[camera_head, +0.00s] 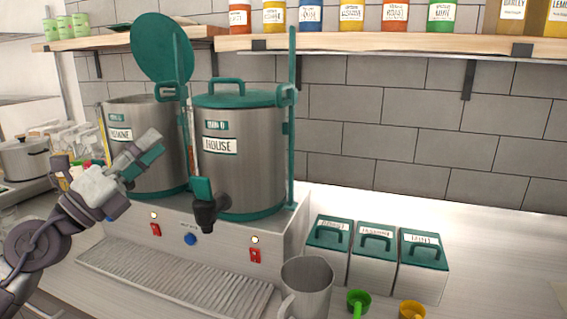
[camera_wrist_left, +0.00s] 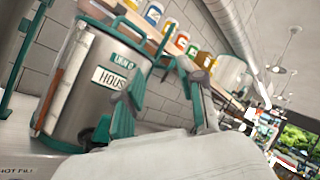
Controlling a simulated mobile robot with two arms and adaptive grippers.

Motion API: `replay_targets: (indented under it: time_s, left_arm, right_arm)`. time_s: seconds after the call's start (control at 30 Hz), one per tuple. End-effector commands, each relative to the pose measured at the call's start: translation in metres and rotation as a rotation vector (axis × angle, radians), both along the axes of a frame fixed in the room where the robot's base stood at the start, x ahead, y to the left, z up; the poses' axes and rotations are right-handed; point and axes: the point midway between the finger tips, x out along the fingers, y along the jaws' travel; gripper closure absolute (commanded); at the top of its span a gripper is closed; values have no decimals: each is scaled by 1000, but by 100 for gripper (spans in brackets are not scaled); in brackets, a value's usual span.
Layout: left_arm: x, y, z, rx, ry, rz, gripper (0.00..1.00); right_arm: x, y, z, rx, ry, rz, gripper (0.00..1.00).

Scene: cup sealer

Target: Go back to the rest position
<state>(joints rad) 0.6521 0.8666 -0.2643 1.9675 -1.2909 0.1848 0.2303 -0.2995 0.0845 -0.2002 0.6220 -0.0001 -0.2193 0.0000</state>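My left gripper (camera_head: 146,150) is raised at the left of the head view, in front of the left steel urn (camera_head: 118,112) and covering part of it. In the left wrist view its two fingers (camera_wrist_left: 165,95) stand apart with nothing between them, so it is open and empty. The urn labelled "HOUSE" (camera_head: 238,168) stands just right of the gripper with its green lid closed; it also shows in the left wrist view (camera_wrist_left: 85,105). The left urn's round lid (camera_head: 161,47) is tipped up open. My right gripper is not in view.
Below the urns are a drip tray (camera_head: 170,283) and red switches. A metal pitcher (camera_head: 307,285), several green-lidded boxes (camera_head: 375,255), a green scoop (camera_head: 358,302) and a yellow one (camera_head: 411,310) are at the right. A shelf (camera_head: 370,41) runs above. The far-right counter is clear.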

Motion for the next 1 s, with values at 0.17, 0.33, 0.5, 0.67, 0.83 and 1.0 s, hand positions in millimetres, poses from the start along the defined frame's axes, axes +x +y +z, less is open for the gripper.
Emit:
replay_targets:
  time_s: [0.17,0.33,0.5,0.67,0.83,1.0]
  left_arm:
    - [-6,15,-78,-624,218,-6,61]
    - [-19,52,-199,-1135,537,192,61]
    - [-63,60,-320,-1453,861,445,61]
    - [-132,46,-415,-1645,1170,695,61]
    - [-200,23,-472,-1741,1431,896,61]
    - [-258,1,-501,-1780,1632,1048,61]
  right_arm:
    - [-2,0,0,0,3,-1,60]
    - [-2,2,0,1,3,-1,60]
    - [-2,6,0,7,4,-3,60]
    - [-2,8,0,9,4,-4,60]
    - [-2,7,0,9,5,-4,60]
    - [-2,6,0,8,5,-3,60]
